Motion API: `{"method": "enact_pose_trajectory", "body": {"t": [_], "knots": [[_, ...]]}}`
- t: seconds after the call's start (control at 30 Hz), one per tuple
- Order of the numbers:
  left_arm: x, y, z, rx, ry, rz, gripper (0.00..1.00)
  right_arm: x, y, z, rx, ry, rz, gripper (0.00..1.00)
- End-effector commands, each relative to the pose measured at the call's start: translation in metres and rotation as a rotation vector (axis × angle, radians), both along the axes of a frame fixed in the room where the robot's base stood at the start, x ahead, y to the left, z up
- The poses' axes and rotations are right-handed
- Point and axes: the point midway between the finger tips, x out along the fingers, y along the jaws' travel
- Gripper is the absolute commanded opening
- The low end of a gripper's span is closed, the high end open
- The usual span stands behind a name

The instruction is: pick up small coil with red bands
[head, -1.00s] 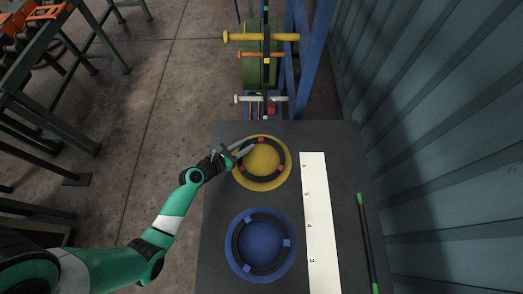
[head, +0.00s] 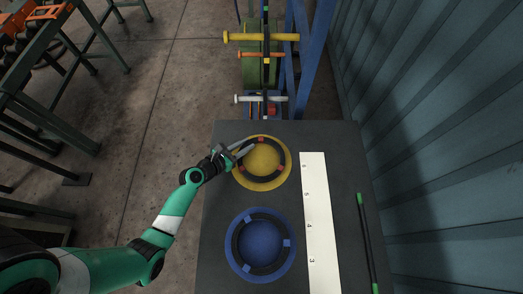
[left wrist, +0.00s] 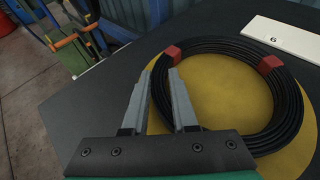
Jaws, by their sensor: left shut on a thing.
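The small coil (head: 284,161) is a black ring with red bands, lying over a round yellow mat (head: 262,158) on the dark table. It also shows in the left wrist view (left wrist: 289,102), with two red bands visible. My left gripper (head: 248,149) is at the coil's upper left side in the head view. In the left wrist view its fingers (left wrist: 160,78) straddle the coil's near left side and are shut on it. The coil still looks flat over the mat. My right gripper is not in view.
A larger black coil with blue bands (head: 237,243) lies on a blue mat in front. A white numbered strip (head: 318,225) and a dark rod with green ends (head: 367,240) lie to the right. A rack with coloured pegs (head: 262,38) stands beyond the table.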

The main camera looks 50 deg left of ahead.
Motion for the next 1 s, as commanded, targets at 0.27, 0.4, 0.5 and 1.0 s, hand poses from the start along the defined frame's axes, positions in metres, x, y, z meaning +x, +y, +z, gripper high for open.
{"method": "enact_pose_trajectory", "body": {"t": [0.27, 0.4, 0.5, 1.0], "knots": [[-0.002, 0.000, -0.003, -0.002, 0.007, 0.002, 0.00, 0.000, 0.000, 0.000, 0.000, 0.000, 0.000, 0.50], [-0.001, 0.000, 0.014, -0.001, 0.006, 0.001, 0.00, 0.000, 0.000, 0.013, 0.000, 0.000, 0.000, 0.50], [-0.001, 0.000, 0.038, 0.000, 0.002, 0.002, 0.00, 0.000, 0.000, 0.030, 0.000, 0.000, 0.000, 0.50], [0.000, 0.000, 0.101, -0.002, -0.001, 0.000, 0.00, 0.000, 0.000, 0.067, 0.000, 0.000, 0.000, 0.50]]}}
